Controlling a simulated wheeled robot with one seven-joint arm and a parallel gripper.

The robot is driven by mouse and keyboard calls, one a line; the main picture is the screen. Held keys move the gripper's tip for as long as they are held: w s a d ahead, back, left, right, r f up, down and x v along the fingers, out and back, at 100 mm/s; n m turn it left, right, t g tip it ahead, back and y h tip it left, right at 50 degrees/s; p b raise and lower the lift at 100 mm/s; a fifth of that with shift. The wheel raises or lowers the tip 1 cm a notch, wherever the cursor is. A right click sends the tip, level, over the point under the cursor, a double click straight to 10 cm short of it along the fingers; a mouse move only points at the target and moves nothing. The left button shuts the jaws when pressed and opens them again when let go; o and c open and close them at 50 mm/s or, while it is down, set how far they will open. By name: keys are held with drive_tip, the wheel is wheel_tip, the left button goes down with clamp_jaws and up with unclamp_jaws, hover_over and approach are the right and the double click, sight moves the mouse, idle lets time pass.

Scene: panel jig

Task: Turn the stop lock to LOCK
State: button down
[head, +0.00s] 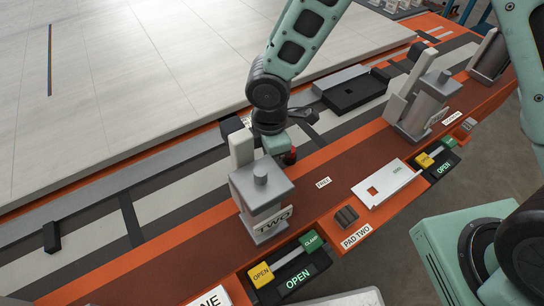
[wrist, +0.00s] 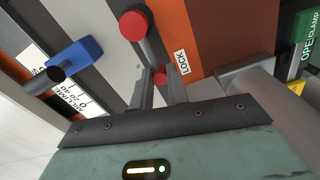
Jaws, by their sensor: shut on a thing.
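The stop lock shows red parts. In the wrist view a red round knob (wrist: 133,22) on a grey shaft stands at the top, and a smaller red piece sits between my fingers. A white LOCK label (wrist: 181,62) lies just right of them. In the head view a red part of the stop lock (head: 291,156) shows beside my gripper (head: 280,149), and a FREE label (head: 323,183) lies to its right on the brown strip. My gripper (wrist: 160,84) is shut on the stop lock. My wrist hides much of it in the head view.
Clamp block TWO (head: 262,200) stands close in front of my gripper. A green and yellow clamp switch (head: 290,265) is below it. A blue handle (wrist: 75,58) by a millimetre scale is left in the wrist view. The pale panel (head: 110,80) lies flat behind.

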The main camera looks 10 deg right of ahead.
drive_tip(key=shift+w, duration=0.1)
idle(0.3)
drive_tip(key=c, duration=1.4)
unclamp_jaws()
drive_tip(key=shift+o, duration=0.2)
wheel_tip(320, 180, up, 18)
drive_tip(key=p, duration=0.1)
drive_tip(key=shift+f, duration=0.25)
drive_tip(key=s+d+r+m, duration=0.1)
drive_tip(key=s+d+m, duration=0.2)
drive_tip(key=s+m, duration=0.3)
drive_tip(key=s+d+r+m, duration=0.1)
drive_tip(key=s+d+m, duration=0.3)
drive_tip(key=s, duration=0.7)
drive_tip(key=m, duration=0.2)
drive_tip(key=shift+d+m+y, duration=0.2)
drive_tip(key=shift+m+y, duration=0.1)
